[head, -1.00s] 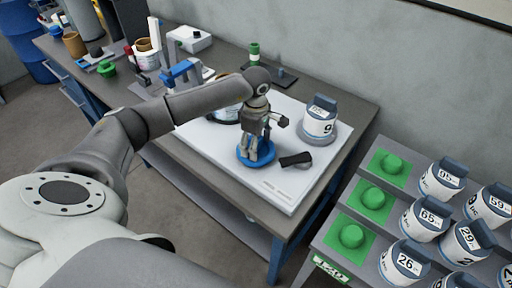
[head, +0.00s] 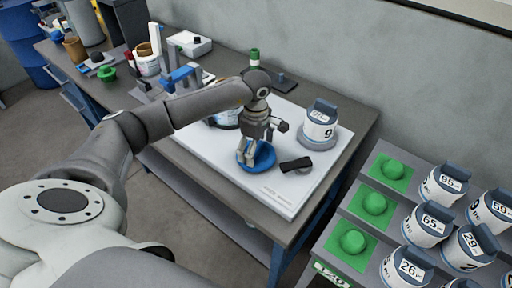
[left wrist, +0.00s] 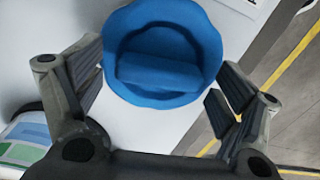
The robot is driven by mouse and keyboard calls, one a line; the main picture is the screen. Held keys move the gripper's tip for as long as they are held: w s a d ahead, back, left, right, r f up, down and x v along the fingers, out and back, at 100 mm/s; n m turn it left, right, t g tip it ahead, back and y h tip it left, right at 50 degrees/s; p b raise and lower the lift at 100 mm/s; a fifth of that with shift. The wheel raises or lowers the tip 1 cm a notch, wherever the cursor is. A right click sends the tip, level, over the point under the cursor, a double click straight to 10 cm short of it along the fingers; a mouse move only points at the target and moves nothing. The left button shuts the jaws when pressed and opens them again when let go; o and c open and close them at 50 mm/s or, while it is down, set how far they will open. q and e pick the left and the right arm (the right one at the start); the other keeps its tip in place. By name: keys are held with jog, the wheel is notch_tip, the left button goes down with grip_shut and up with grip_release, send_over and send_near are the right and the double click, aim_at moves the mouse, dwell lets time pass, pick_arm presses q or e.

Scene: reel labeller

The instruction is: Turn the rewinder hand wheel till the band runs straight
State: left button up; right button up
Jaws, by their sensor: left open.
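The blue hand wheel (head: 265,157) lies on the white machine top. In the left wrist view the wheel (left wrist: 162,88) shows a scalloped rim and a raised bar across its middle. My left gripper (head: 247,156) points down at the wheel's left side in the head view. It is open, its fingers apart on either side of the wheel's near part in the wrist view, with no clear grip. A printed reel (head: 226,117) stands behind my arm, partly hidden; a blue and green label strip (left wrist: 28,135) shows in the wrist view. I cannot tell whether the band runs straight. My right gripper is not in view.
A labelled reel (head: 320,124) stands on the machine's far right, with a black handle-like part (head: 296,164) near the wheel. A rack of numbered reels (head: 427,221) and green pads (head: 375,203) is at the right. Tools and pots crowd the bench's far left.

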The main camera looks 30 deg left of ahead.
pick_arm(q)
notch_tip(320, 180, up, 12)
dwell(0.4)
dwell(0.3)
